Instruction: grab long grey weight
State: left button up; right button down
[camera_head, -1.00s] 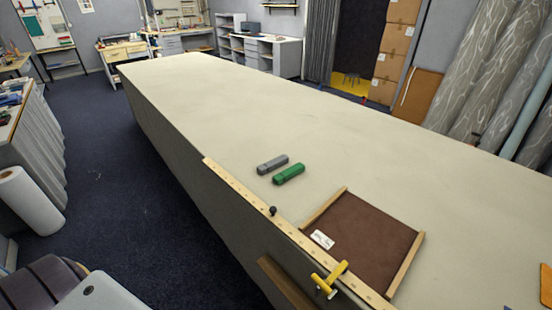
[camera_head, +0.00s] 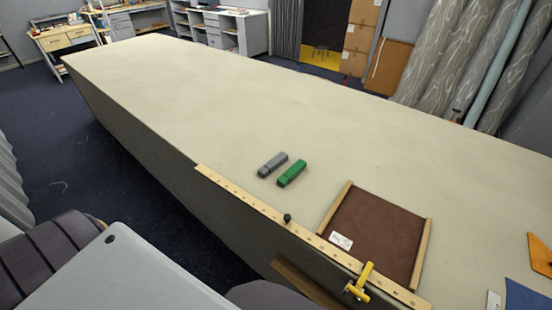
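The long grey weight (camera_head: 273,165) lies flat on the cloth table, a little in from the near edge. A green weight (camera_head: 291,173) of similar shape lies beside it on the right, roughly parallel, with a small gap between them. Neither of my grippers shows in the head view. Parts of what look like my own body fill the lower left.
The long table (camera_head: 190,95) is clear beyond the weights. A wooden ruler strip (camera_head: 245,201) with a small black knob (camera_head: 287,218) runs along the near edge. A yellow clamp (camera_head: 359,283) grips the edge by a brown framed tray (camera_head: 380,232). An orange piece (camera_head: 540,254) lies far right.

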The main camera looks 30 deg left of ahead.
aim_at(268, 168)
jog(key=j+z, duration=0.2)
jog(key=j, duration=0.25)
jog(key=j+z, duration=0.2)
jog(key=j, duration=0.2)
jog(key=k+j+z, duration=0.2)
jog(key=j, duration=0.2)
jog(key=j+z, duration=0.2)
jog(key=j, duration=0.25)
jog(key=k+j+z, duration=0.2)
jog(key=j, duration=0.2)
jog(key=i, duration=0.1)
